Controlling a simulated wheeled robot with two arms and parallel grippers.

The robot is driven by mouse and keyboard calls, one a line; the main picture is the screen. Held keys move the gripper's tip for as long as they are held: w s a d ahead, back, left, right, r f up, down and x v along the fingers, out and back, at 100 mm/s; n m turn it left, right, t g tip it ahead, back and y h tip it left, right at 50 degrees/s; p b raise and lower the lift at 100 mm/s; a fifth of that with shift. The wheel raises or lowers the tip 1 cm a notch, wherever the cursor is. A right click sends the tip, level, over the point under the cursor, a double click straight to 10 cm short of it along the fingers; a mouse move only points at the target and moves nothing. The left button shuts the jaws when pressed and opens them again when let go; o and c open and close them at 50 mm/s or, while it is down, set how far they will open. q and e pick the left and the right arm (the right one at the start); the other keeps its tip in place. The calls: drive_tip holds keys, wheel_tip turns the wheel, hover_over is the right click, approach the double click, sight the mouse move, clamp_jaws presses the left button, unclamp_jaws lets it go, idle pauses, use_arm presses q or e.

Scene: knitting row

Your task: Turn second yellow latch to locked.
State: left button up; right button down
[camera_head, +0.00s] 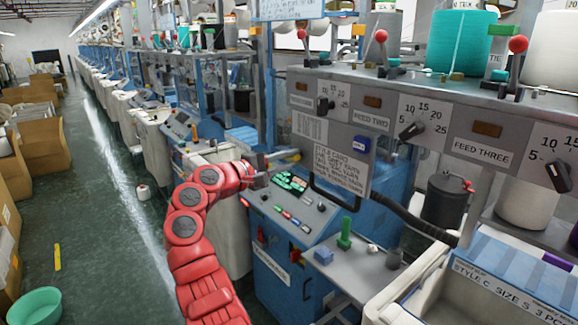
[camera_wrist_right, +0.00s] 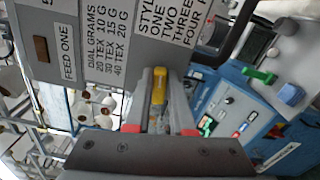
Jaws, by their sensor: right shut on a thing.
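A small yellow latch (camera_wrist_right: 160,78) shows between the fingers of my right gripper (camera_wrist_right: 160,92) in the right wrist view. The gripper is shut on it, with one grey finger along each side. In the head view my red right arm reaches up from the bottom, and its gripper (camera_head: 268,163) is at the left of the grey feed panel. A yellow piece (camera_head: 284,155) shows at its tips. The latch's mount and its locked or unlocked marking are hidden or too small to tell. My left gripper is not in view.
The blue control console (camera_head: 290,205) is just below the gripper. A style card (camera_head: 340,168) hangs from the grey feed panel (camera_head: 365,101) with black dials. A grey shelf (camera_head: 352,275) holds a green peg (camera_head: 345,232). The green floor aisle at left is largely clear.

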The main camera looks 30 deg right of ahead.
drive_tip(key=shift+f+m+b, duration=0.2)
drive_tip(key=shift+m+b, duration=0.3)
drive_tip(key=shift+m, duration=0.4)
drive_tip(key=c, duration=0.8)
unclamp_jaws()
drive_tip(key=shift+a, duration=0.1)
drive_tip(key=shift+a, duration=0.35)
drive_tip(key=s+a+b, duration=0.1)
drive_tip(key=a+b, duration=0.4)
drive_tip(key=a, duration=1.1)
drive_tip(key=shift+s+a, duration=0.2)
drive_tip(key=shift+a, duration=0.1)
